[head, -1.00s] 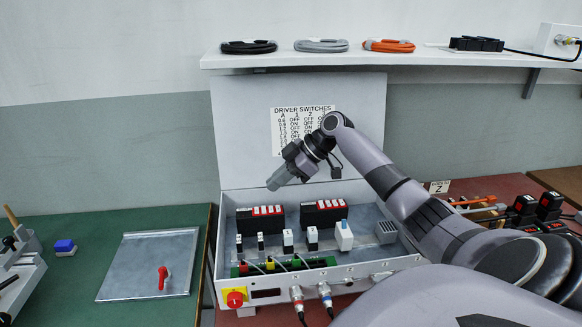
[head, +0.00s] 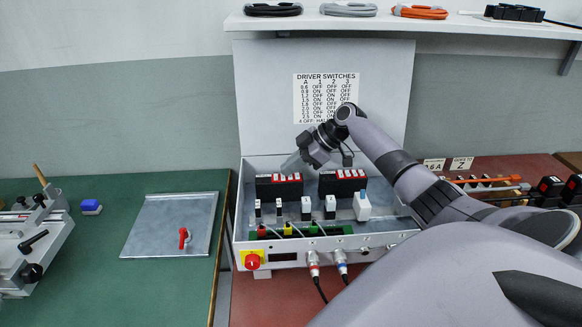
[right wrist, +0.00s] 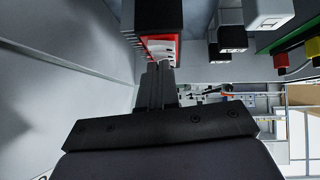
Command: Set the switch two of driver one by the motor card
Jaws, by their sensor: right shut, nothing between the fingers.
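Two black drivers with red-and-white switch blocks stand in the grey open box: the left driver (head: 279,188) and the right driver (head: 342,184). A "DRIVER SWITCHES" chart (head: 326,98) is on the raised lid panel. A card reading about 0.6 A (head: 433,164) stands at the back right, beside a Z card (head: 461,163). My right gripper (head: 290,166) is shut and empty, tilted down over the left driver's top edge. In the right wrist view its closed fingers (right wrist: 160,74) point at a driver's red switch block (right wrist: 160,47); contact is unclear. Individual switch positions are too small to read. My left gripper is out of view.
White and black modules (head: 305,208) and a green terminal strip (head: 305,230) sit in front of the drivers. A red knob (head: 252,261) is on the box front. A shelf (head: 400,22) with coiled cables overhangs. The green table (head: 100,285) has free room.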

